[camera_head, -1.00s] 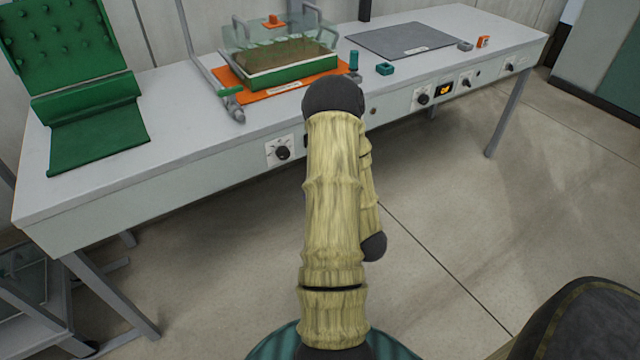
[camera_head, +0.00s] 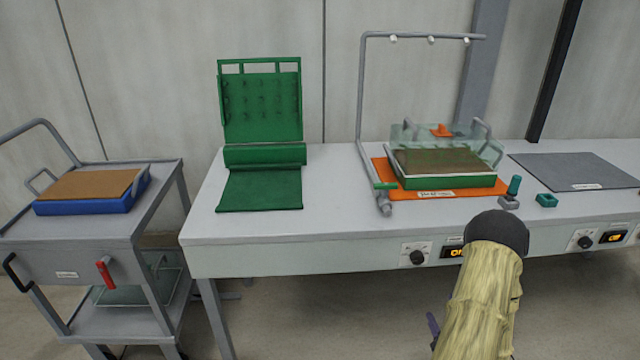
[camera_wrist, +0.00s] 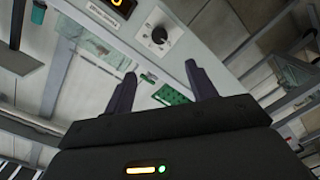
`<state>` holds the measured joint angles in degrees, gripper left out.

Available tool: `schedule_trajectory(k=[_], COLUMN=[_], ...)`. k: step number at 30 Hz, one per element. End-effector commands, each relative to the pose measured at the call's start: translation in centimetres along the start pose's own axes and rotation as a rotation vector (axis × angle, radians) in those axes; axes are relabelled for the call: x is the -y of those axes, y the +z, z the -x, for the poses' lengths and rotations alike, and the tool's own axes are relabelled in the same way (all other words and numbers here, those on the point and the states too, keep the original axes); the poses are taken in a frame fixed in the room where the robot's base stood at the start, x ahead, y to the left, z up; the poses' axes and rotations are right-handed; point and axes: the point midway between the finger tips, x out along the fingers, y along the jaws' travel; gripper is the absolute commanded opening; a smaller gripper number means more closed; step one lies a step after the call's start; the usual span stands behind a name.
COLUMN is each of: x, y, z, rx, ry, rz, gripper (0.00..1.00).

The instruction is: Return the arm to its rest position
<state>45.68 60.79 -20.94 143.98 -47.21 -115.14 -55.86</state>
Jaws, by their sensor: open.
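My arm (camera_head: 482,295) shows at the lower right of the head view, bent in front of the bench's front edge. My gripper (camera_wrist: 162,70) shows in the wrist view with its two dark fingers apart and nothing between them. It faces the bench's front panel, with a black knob (camera_wrist: 159,34) beyond the fingers. In the head view the gripper is mostly hidden behind the arm or below the picture; a small dark piece by the arm may be a finger.
The bench (camera_head: 330,237) holds a green stand (camera_head: 262,105), a green-rimmed tray (camera_head: 450,182) on an orange mat (camera_head: 385,167), a pipe frame (camera_head: 363,90), a teal-handled part (camera_head: 514,186), a teal block (camera_head: 546,200) and a grey mat (camera_head: 580,168). A cart (camera_head: 160,180) with a blue tray (camera_head: 85,207) stands left.

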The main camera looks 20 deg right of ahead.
Motion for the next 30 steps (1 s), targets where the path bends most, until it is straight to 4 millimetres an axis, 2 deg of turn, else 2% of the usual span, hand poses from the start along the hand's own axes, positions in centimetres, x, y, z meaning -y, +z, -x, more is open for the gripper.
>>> schedule_trajectory(k=[4,8,12,18,24,30], x=[0.1,0.6,1.6,3.1,4.5,5.9], y=[-0.3,-1.2,-2.9,-5.8,-9.2,-13.1], z=[-0.4,-1.9,-4.0,-6.1,-6.6,-5.5], rx=[0.005,0.031,0.095,0.217,0.358,0.506], ry=[-0.014,-0.071,-0.165,-0.287,-0.385,-0.469], rz=[-0.003,-0.016,-0.049,-0.118,-0.206,-0.307], gripper=[0.57,0.57,0.57,0.57,0.57,0.57])
